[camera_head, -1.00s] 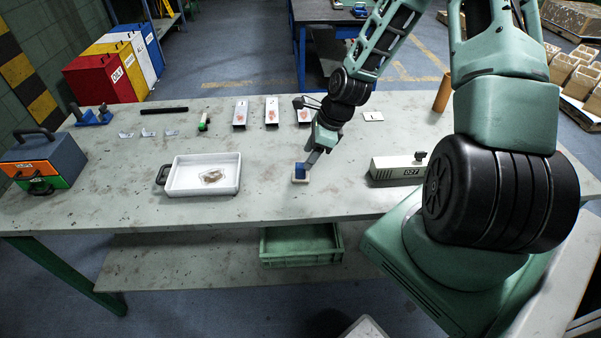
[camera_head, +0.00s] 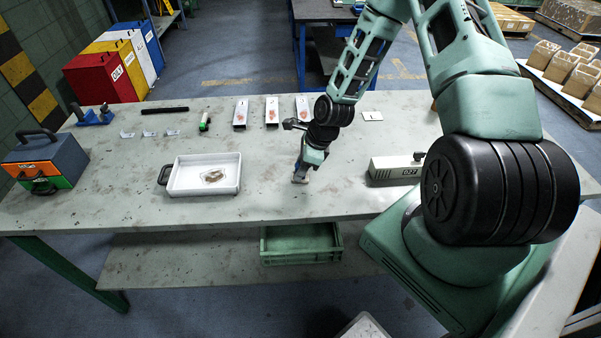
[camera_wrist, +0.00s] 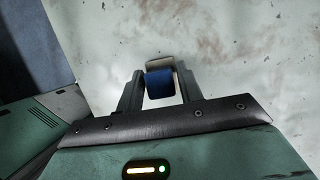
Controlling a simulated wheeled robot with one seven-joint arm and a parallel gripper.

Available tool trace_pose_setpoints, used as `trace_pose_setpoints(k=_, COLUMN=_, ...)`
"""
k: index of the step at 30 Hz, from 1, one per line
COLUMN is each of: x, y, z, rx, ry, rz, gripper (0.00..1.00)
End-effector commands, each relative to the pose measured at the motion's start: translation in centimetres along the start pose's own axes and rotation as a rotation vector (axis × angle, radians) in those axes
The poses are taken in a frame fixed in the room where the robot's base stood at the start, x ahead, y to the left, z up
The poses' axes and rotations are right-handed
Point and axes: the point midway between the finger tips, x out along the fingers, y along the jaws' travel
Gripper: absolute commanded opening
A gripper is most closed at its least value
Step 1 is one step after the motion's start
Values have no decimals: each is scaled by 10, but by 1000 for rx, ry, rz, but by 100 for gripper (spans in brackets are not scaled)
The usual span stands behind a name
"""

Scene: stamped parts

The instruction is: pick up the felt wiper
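The felt wiper, a small block with a blue top and a pale base, is on the table near its front edge. In the head view, the wiper (camera_head: 299,180) is mostly hidden under my gripper (camera_head: 302,172). In the wrist view, the blue top of the wiper (camera_wrist: 160,83) lies between the two fingers of my gripper (camera_wrist: 161,80), with its pale base just beyond. The fingers are apart, one on each side of it. I cannot tell whether either finger touches it.
A white tray (camera_head: 178,191) with a brownish patch stands left of the wiper. A pale box marked 027 (camera_head: 393,171) stands to the right. Marked plates (camera_head: 272,112) and a green-handled tool (camera_head: 204,122) lie behind. The tabletop around the wiper is clear.

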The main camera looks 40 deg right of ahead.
Motion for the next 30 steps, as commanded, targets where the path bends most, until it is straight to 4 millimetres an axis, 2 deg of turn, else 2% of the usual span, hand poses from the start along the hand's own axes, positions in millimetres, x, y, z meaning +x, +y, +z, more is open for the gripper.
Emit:
trace_pose_setpoints(k=1, x=0, y=0, z=0, rx=0, ry=0, rz=0, gripper=22)
trace_pose_setpoints(k=3, x=0, y=0, z=0, rx=0, ry=0, rz=0, gripper=5)
trace_pose_setpoints(k=12, x=-1, y=0, z=0, rx=0, ry=0, rz=0, gripper=5)
trace_pose_setpoints(k=17, x=-8, y=-1, z=3, rx=1, ry=-1, rz=-3, gripper=5)
trace_pose_setpoints(k=20, x=-18, y=-1, z=7, rx=0, ry=0, rz=-3, gripper=5)
trace_pose_setpoints(k=30, x=-74, y=-1, z=30, rx=0, ry=0, rz=-5, gripper=5)
